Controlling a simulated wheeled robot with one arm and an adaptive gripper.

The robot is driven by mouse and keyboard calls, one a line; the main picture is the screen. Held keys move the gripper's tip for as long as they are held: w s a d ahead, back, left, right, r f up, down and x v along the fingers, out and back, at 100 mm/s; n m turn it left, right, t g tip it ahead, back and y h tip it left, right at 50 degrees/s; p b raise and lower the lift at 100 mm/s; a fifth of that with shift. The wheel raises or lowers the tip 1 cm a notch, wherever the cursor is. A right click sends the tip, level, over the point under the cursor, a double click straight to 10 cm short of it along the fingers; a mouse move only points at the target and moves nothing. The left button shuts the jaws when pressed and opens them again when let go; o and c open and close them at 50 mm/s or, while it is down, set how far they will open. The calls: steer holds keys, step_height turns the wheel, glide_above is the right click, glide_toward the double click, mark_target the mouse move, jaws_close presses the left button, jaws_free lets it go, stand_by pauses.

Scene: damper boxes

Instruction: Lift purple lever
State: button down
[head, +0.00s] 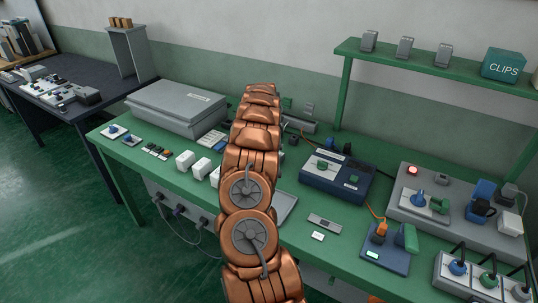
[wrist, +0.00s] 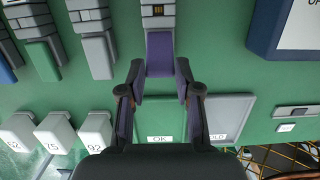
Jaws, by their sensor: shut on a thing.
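The purple lever (wrist: 160,50) extends toward me from a grey damper box (wrist: 158,10) at the top centre of the wrist view. My gripper (wrist: 160,76) has one finger on each side of the lever's near end and is shut on it. In the head view my copper arm hides the gripper and the purple lever.
In the wrist view, a green lever (wrist: 43,58) and a grey lever (wrist: 97,55) stand to the left, above white numbered blocks (wrist: 54,132). Below the lever lie trays, one marked OK (wrist: 160,138). A blue-grey device (head: 336,180) stands right of my arm.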

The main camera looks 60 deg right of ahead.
steer(key=shift+d+r+y+b, duration=0.15)
steer(key=shift+d+y+b, duration=0.55)
steer(key=shift+y+b, duration=0.15)
stand_by(0.4)
steer(key=shift+r, duration=0.1)
stand_by(0.6)
steer(key=c, duration=0.8)
jaws_free()
steer(key=shift+a+p, duration=0.25)
steer(key=shift+p, duration=0.05)
steer(key=shift+a+h, duration=0.1)
steer(key=shift+h, duration=0.15)
steer(key=shift+a+h+p, duration=0.15)
steer(key=shift+h+p, duration=0.15)
steer(key=shift+p, duration=0.05)
